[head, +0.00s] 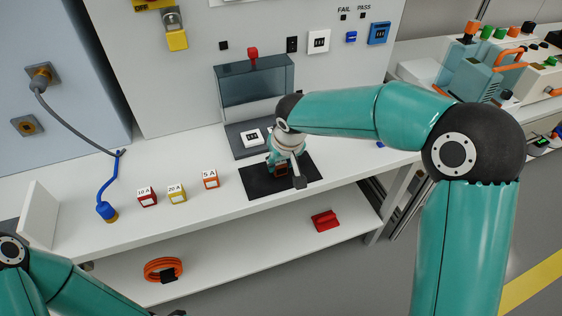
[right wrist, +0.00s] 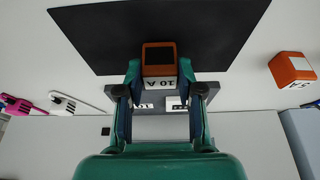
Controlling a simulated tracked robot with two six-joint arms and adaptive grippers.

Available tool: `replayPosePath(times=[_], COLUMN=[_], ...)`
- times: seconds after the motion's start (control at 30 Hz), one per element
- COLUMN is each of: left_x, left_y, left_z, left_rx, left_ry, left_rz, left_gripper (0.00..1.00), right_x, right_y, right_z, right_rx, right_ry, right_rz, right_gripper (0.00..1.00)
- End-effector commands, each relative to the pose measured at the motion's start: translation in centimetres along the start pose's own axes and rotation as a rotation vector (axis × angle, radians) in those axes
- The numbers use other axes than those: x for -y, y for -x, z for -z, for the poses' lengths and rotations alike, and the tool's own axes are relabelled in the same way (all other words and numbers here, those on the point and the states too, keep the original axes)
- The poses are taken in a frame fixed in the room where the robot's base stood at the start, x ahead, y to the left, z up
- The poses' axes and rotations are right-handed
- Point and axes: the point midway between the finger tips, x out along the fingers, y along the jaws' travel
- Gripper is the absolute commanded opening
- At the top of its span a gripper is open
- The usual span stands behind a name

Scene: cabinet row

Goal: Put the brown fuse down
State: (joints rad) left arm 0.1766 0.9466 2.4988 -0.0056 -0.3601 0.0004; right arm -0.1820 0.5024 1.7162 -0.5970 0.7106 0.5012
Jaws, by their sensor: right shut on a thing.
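My right gripper (head: 283,166) is low over the black mat (head: 252,182) on the white bench. In the right wrist view the gripper (right wrist: 160,85) is shut on the brown fuse (right wrist: 158,56), a small block with a white label and dark face. The fuse also shows in the head view (head: 281,169), partly hidden by the gripper. The mat (right wrist: 95,35) lies behind the fuse in the wrist view; I cannot tell whether they touch.
A red fuse (head: 147,197), a yellow fuse (head: 177,193) and an orange fuse (head: 211,180) stand on the bench left of the mat. A grey tester (head: 253,90) with a white block (head: 251,137) on its base stands behind the mat. A blue plug (head: 106,211) lies farther left.

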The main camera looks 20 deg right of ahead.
Motion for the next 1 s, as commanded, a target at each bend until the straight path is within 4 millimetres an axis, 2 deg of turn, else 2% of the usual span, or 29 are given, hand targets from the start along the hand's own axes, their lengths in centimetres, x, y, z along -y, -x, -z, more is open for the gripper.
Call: replayPosePath(times=[0.07,0.1,0.23,0.67,0.8,0.83,1.0], left_x=[0.1,0.1,0.1,-0.1,-0.5,-0.4,-0.5], left_y=[-0.4,-0.4,-0.2,0.3,1.4,1.1,1.3], left_z=[0.0,0.0,0.0,0.0,0.0,0.0,0.0], left_rx=[0.0,0.0,0.0,0.0,0.0,-0.001,0.0], left_ry=[0.0,0.0,0.0,0.0,0.0,0.0,0.0], left_rz=[0.0,0.0,0.0,0.0,0.0,0.0,0.0], left_gripper=[0.4,0.4,0.4,0.4,0.4,0.4,0.4], right_x=[0.0,0.0,0.0,0.0,-0.1,-0.1,-0.1], right_y=[-0.3,-0.3,-0.2,0.3,1.5,1.9,5.5], right_z=[-0.1,-0.1,-0.1,0.1,0.5,0.4,0.5], right_rx=[-0.001,-0.001,0.0,0.0,-0.001,-0.004,-0.006], right_ry=[0.0,0.0,0.0,-0.001,-0.002,-0.002,-0.003], right_rz=[0.0,0.0,0.0,0.0,-0.001,0.0,0.0], right_gripper=[0.0,0.38,0.6,0.61,0.61,0.61,0.61])
